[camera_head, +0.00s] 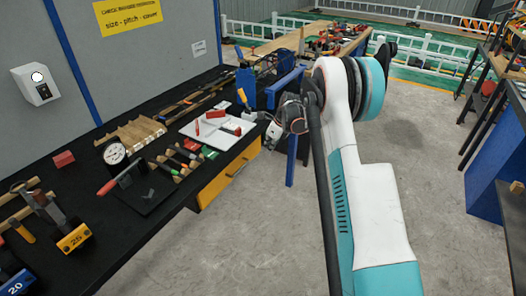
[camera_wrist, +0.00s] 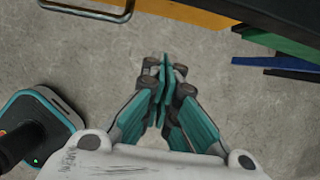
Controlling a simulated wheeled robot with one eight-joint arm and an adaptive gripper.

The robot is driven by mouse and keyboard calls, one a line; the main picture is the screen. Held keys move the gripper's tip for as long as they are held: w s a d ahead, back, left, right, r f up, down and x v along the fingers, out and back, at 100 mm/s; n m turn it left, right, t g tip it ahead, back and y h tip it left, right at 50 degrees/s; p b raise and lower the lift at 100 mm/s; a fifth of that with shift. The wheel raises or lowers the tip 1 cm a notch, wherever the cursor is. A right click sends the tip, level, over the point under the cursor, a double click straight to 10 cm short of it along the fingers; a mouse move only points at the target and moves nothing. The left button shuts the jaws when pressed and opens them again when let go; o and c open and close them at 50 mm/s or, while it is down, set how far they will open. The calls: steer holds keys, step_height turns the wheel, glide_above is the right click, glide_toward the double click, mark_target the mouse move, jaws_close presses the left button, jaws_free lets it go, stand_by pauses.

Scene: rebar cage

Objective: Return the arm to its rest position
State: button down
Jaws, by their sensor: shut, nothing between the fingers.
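My arm is white and teal and reaches up and forward on the right half of the head view. My gripper (camera_head: 273,132) hangs near the front edge of the black workbench (camera_head: 145,222), beside its right end. In the wrist view my gripper (camera_wrist: 165,72) points down over bare concrete floor. Its teal fingers meet at the tips and hold nothing. In the head view the fingertips are small and partly hard to make out.
The bench carries a white tray (camera_head: 238,138), a dial gauge (camera_head: 115,153), hammers and weights. A yellow drawer (camera_head: 228,172) is in its front; its handle (camera_wrist: 90,10) shows in the wrist view. A blue-sided rack (camera_head: 490,190) stands right. The floor (camera_head: 260,240) between is clear.

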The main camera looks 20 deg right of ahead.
steer(key=s+a+r+n+h, duration=0.1)
steer(key=s+a+r+n, duration=0.25)
steer(key=s+r, duration=0.35)
steer(key=s+a+r+n+t, duration=0.1)
steer(key=s+a+r+n, duration=0.3)
steer(key=r, duration=0.5)
steer(key=s+a+r+n+h, duration=0.1)
steer(key=s+a+r+n, duration=0.1)
steer(key=s+r+n, duration=0.5)
steer(key=s+a+r+n+t, duration=0.1)
steer(key=s+a+n, duration=0.2)
steer(key=s+n, duration=0.4)
steer(key=s+a+r+n+t, duration=0.1)
steer(key=s+a+n, duration=0.3)
steer(key=s, duration=1.5)
steer(key=n, duration=0.3)
steer(key=shift+s+t+h, duration=0.3)
steer(key=shift+a, duration=0.1)
